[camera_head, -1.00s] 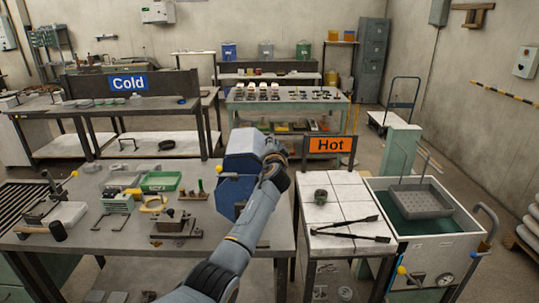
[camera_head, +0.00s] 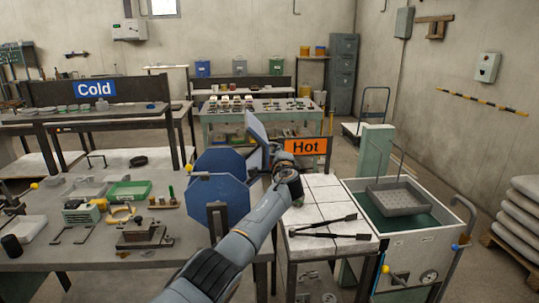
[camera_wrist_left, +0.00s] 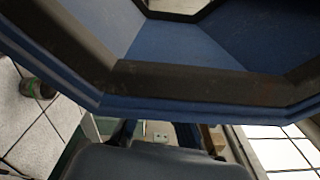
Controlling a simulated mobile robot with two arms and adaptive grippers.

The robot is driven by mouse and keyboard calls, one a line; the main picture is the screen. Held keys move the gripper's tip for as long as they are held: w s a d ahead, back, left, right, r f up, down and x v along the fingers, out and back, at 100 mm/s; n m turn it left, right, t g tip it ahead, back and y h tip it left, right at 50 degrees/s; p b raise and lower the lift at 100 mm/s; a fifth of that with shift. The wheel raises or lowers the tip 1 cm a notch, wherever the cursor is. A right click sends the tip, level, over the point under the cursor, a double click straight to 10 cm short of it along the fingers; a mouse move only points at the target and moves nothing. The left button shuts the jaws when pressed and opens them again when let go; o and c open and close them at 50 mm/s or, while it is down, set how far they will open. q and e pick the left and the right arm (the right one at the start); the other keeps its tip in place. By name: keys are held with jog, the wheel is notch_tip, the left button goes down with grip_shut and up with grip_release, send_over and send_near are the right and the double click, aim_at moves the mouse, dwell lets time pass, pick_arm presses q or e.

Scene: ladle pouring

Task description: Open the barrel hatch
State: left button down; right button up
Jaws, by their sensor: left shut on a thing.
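The blue octagonal barrel (camera_head: 219,172) stands on the right part of the front left table in the head view. A pale blue panel, the hatch (camera_head: 257,136), stands tilted up at its right side, apart from the barrel's large blue face. My left gripper (camera_head: 274,156) is shut at the hatch's lower right edge; its fingertips are mostly hidden. In the left wrist view a blue octagonal part with a dark rim (camera_wrist_left: 190,82) fills the top, above my gripper's grey body. My right gripper is not in view.
The white tiled table (camera_head: 318,213) with black tongs (camera_head: 322,227) is right of my arm, by the orange Hot sign (camera_head: 305,147). A vat (camera_head: 420,240) with a grey basket (camera_head: 400,198) stands farther right. Small tools and a green tray (camera_head: 129,191) crowd the left table.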

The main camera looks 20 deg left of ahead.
pick_arm(q)
jog(key=shift+w+d+f+m+b, duration=0.25)
jog(key=shift+d+f+m+b, duration=0.1)
jog(key=shift+f+m+b, duration=0.35)
jog(key=shift+w+d+f+m+b, duration=0.2)
jog(key=shift+d+f+m+b, duration=0.25)
jog(key=shift+m, duration=0.35)
jog(key=shift+a+f, duration=0.1)
jog(key=c, duration=1.4)
grip_release()
jog(key=v, duration=1.2)
jog(key=shift+f, duration=0.1)
